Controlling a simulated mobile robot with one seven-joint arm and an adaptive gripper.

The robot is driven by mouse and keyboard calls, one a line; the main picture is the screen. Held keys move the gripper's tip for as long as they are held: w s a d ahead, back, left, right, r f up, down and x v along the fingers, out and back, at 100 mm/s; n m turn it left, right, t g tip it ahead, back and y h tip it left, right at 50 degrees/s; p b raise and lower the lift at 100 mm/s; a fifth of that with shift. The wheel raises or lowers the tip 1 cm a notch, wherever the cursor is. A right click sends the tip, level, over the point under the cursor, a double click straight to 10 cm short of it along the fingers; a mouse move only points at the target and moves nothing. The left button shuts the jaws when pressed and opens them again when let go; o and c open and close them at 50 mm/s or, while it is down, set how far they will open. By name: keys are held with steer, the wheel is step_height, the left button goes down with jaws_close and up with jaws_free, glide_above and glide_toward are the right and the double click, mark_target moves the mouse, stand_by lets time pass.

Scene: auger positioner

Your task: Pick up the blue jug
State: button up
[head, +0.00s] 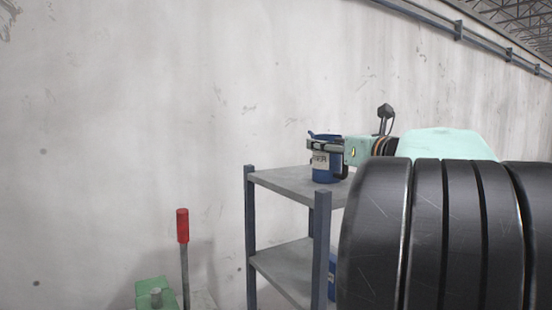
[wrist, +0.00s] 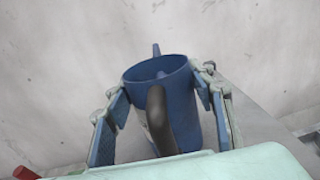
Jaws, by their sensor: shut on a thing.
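The blue jug (head: 326,175) stands upright at the top shelf of a grey rack in the head view, with a pale label on its side. In the wrist view the jug (wrist: 178,92) shows its open rim and a dark handle facing the camera. My gripper (wrist: 165,108) is shut on the jug, one finger on each side of its body. In the head view my gripper (head: 325,146) reaches in from the right across the jug's upper part. I cannot tell whether the jug's base touches the shelf.
The rack (head: 285,182) has grey shelves and dark blue posts, close to a concrete wall (head: 150,100). Another blue object (head: 332,275) is partly hidden on the lower shelf. A red-handled lever (head: 182,226) and a green part (head: 155,293) stand at lower left.

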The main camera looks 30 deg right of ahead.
steer(key=c, duration=0.5)
steer(key=shift+r, duration=0.2)
